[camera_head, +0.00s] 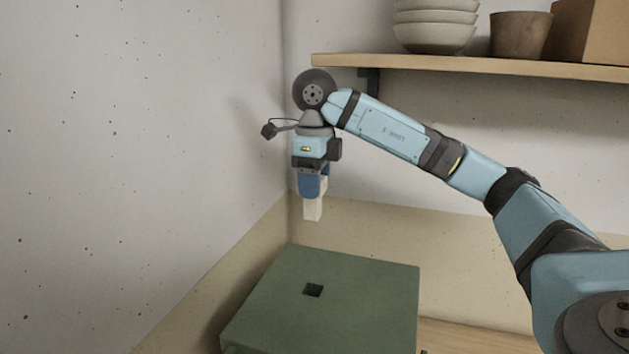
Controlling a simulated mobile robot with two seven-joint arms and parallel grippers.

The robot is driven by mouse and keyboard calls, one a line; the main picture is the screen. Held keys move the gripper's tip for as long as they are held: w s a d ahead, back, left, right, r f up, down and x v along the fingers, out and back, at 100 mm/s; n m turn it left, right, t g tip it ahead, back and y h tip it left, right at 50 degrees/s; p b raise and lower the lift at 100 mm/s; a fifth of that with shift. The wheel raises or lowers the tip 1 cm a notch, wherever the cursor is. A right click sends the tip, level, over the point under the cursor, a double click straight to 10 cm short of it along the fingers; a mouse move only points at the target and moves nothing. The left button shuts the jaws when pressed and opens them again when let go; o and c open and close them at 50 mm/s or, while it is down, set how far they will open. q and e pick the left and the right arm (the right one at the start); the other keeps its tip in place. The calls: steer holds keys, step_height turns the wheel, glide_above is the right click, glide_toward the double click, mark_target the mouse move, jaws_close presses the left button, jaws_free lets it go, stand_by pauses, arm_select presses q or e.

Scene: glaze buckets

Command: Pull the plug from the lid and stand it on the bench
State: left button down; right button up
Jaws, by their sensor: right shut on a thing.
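My right gripper (312,186) points down and is shut on a pale, square-sided plug (313,210). It holds the plug upright in the air, clear above the green lid (355,280). The hole is empty and lies below the plug. The upper part of the plug is hidden by the blue fingers. A strip of wooden bench (470,338) shows to the right of the bucket. My left gripper is not in view.
A wooden shelf (480,68) runs along the back wall at the upper right. It carries stacked bowls (435,25), a brown pot (521,35) and a cardboard box (592,32). Walls meet in a corner close behind and left of my right gripper.

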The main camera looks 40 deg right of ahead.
steer(key=shift+r+p, duration=2.1)
steer(key=shift+r, duration=0.2)
steer(key=shift+s+f, duration=0.1)
steer(key=shift+f, duration=0.05)
